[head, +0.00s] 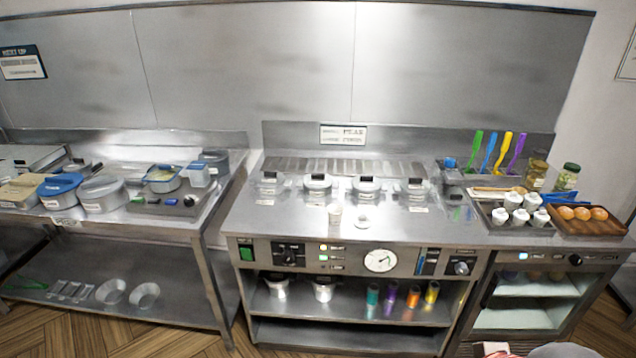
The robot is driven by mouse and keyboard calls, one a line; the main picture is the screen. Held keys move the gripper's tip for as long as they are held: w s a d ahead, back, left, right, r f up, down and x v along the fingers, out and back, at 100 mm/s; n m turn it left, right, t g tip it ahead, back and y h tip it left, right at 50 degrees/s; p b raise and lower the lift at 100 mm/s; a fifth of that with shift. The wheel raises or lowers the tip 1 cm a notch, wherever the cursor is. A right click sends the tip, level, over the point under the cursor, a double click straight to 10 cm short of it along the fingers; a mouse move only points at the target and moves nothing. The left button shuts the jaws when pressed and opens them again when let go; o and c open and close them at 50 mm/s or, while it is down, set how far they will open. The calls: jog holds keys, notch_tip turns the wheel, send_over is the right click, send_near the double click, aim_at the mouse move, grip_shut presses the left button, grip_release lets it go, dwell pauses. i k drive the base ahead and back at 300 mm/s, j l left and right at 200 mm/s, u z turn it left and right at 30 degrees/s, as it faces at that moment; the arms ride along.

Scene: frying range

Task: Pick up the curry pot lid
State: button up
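Several small silver pots with lids and dark lid handles stand in a row on the steel range (290,222): a far left pot (269,184), a second pot (317,184), a third pot (366,186) and a far right pot (414,188). Small labels lie in front of them, too small to read. I cannot tell which one is the curry pot or its lid. The lids appear to sit on their pots. My gripper is not in view, so nothing shows it touching any lid.
White containers (515,202) and a wooden tray (570,226) are at the right. A blue-lidded container (60,190) is on the left counter. The range's front left is clear.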

aim_at(314, 181)
jog(key=i+j+z, duration=0.2)
jog(key=i+j, duration=0.65)
jog(key=i+j+z, duration=0.2)
jog(key=i+j, duration=0.8)
